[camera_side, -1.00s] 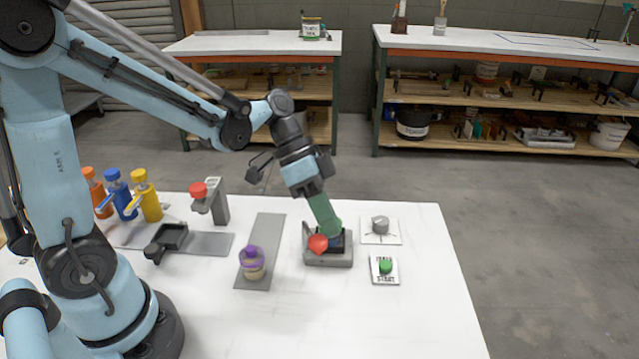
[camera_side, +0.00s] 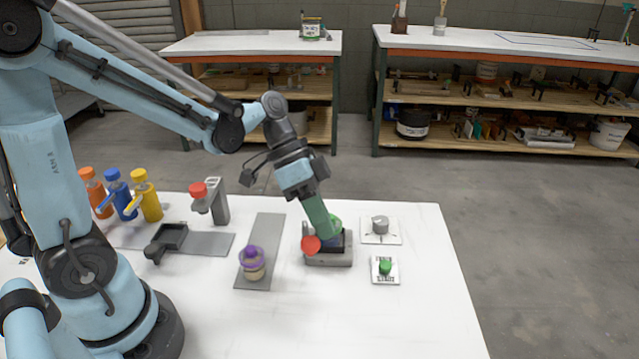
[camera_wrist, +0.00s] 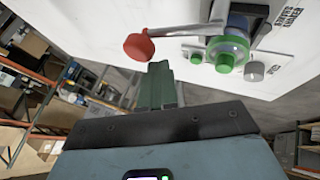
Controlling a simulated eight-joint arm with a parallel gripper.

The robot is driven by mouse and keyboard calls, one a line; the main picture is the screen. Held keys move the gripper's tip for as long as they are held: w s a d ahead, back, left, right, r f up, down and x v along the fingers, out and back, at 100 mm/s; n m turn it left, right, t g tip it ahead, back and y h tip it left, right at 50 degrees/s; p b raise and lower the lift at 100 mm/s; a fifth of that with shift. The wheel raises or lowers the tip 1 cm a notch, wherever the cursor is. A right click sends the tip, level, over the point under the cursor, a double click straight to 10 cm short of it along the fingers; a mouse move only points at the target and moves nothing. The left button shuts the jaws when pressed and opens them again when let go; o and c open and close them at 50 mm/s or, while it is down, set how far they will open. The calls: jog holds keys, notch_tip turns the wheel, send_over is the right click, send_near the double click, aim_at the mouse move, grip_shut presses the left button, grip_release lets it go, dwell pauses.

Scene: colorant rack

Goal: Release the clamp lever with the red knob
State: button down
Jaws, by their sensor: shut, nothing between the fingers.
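The red knob (camera_side: 310,244) sits at the end of the clamp lever, at the front left of the grey clamp base (camera_side: 328,260). In the wrist view the red knob (camera_wrist: 138,47) is at upper centre, with its grey lever (camera_wrist: 180,31) running right to the clamp. A blue and green round piece (camera_wrist: 232,42) is at the clamp; its green part (camera_side: 336,221) shows behind my fingers in the side view. My gripper (camera_side: 325,234) has green fingers, shut and empty, beside the knob. Its fingertips (camera_wrist: 160,66) are close to the knob; I cannot tell whether they touch.
Right of the clamp are a grey dial (camera_side: 380,224) and a green button (camera_side: 385,267). A purple-capped jar (camera_side: 252,262) stands left on a grey strip (camera_side: 264,228). A red-topped grey stand (camera_side: 219,205) is farther left. The table's front right is clear.

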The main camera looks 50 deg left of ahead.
dwell(0.4)
jog(key=w+a+r, duration=0.4)
jog(key=w+r, duration=0.4)
jog(key=shift+w, duration=0.3)
dwell(0.4)
